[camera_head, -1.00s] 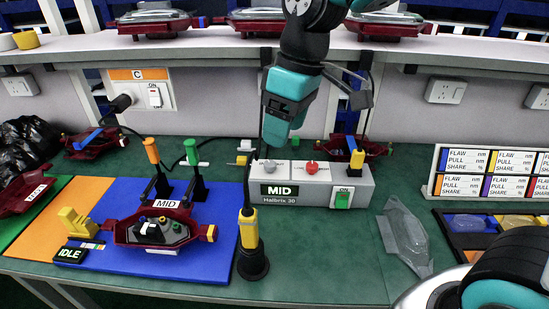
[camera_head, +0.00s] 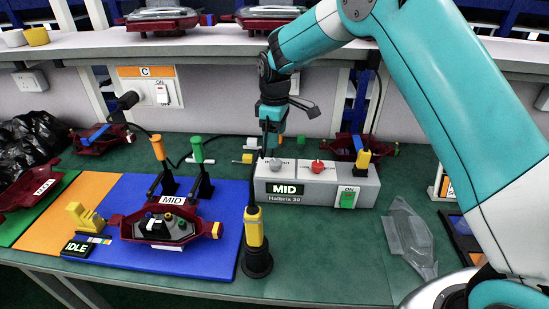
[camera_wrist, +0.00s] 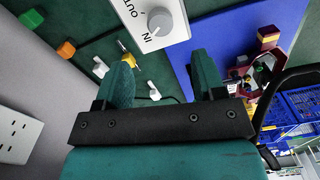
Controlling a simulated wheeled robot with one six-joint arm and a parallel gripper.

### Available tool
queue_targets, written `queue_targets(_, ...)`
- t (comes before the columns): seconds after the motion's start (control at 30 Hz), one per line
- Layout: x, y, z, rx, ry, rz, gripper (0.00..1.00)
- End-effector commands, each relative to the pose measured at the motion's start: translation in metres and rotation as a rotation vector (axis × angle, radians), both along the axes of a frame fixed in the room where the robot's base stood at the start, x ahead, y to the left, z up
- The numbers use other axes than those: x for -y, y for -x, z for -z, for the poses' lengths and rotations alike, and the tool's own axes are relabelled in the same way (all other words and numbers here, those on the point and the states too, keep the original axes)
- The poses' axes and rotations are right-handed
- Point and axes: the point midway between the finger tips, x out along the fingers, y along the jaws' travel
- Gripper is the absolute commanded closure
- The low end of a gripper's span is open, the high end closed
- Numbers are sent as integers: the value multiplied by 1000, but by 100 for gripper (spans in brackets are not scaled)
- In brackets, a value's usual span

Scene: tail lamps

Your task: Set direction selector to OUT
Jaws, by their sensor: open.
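The direction selector is the grey knob (camera_head: 276,163) on top of the pale control box (camera_head: 328,197), at its left end. The box reads MID and Halbrix 30. The wrist view shows the knob (camera_wrist: 160,21) near the top edge, with the words IN and OUT beside it.
A red knob (camera_head: 318,167) and a green ON switch (camera_head: 348,197) share the box. A yellow-black tool (camera_head: 255,235) stands in front at left. Orange (camera_head: 157,148) and green (camera_head: 196,150) handled tools stand left. A red lamp housing (camera_head: 170,228) lies on the blue mat.

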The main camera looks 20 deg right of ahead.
Motion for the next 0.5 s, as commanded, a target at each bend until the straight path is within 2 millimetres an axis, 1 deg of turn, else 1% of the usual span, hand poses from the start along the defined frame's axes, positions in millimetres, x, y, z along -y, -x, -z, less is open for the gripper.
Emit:
queue_targets(0.03, 0, 1, 12, -6, 1, 0, 37)
queue_targets(0.2, 0, 1, 48, -4, 1, 0, 37)
queue_targets(0.3, 0, 1, 65, -3, 1, 1, 37)
queue_targets(0.4, 0, 0, 77, -2, 0, 1, 37)
queue_targets(0.5, 0, 0, 84, -1, -1, 1, 37)
